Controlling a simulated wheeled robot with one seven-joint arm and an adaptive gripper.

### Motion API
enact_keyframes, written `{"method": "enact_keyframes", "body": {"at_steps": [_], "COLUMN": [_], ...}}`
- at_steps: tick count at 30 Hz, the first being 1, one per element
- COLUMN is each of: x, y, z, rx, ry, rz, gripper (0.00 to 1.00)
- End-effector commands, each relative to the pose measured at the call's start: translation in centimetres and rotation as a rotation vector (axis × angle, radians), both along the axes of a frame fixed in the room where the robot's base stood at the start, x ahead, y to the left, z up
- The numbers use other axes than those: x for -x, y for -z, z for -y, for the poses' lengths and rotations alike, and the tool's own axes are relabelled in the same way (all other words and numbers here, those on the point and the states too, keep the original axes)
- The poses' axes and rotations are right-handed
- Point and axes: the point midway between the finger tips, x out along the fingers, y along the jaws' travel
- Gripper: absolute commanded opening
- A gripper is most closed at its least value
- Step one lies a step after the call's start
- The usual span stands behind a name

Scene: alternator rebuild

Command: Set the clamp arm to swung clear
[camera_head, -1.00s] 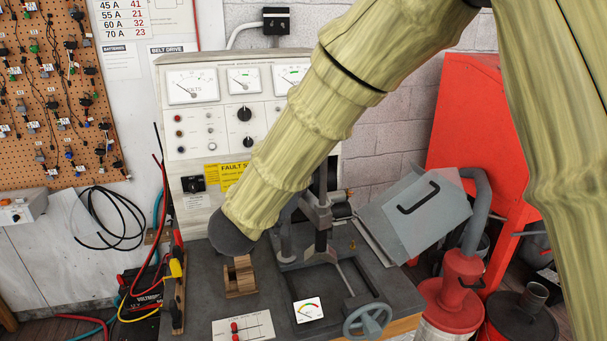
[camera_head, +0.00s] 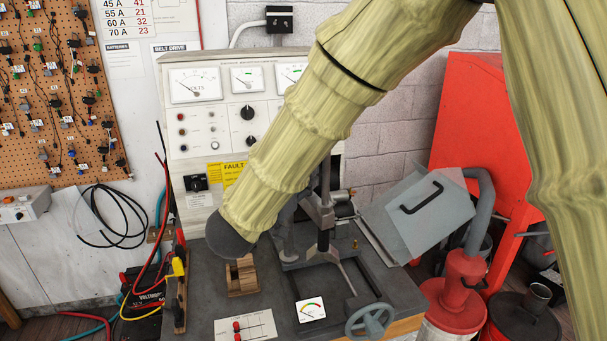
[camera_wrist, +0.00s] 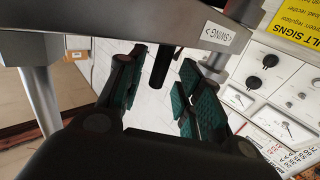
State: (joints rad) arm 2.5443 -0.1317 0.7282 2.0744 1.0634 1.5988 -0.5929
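The clamp arm (camera_wrist: 130,28) is a grey metal bar across the top of the wrist view, with a white label (camera_wrist: 217,35) reading "SWING" and an arrow. A short black peg (camera_wrist: 163,66) hangs below the bar. My gripper (camera_wrist: 160,88) has its teal-padded fingers apart, one on each side of the peg in the picture. I cannot tell whether either pad touches it. In the head view my own arm hides the gripper and much of the clamp. Part of the grey clamp stand (camera_head: 324,241) shows to the right of my arm.
A meter panel (camera_head: 190,130) stands behind. A tilted clear guard (camera_head: 415,210) and a red canister (camera_head: 460,290) are to the right.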

Motion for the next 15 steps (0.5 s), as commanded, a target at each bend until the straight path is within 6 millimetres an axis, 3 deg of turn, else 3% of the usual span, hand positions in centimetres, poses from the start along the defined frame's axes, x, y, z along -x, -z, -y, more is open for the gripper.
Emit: {"method": "enact_keyframes", "body": {"at_steps": [15], "x": [7.8], "y": [0.0], "z": [-4.0], "rx": [0.002], "ry": [-0.002], "rz": [0.001], "gripper": [0.35]}}
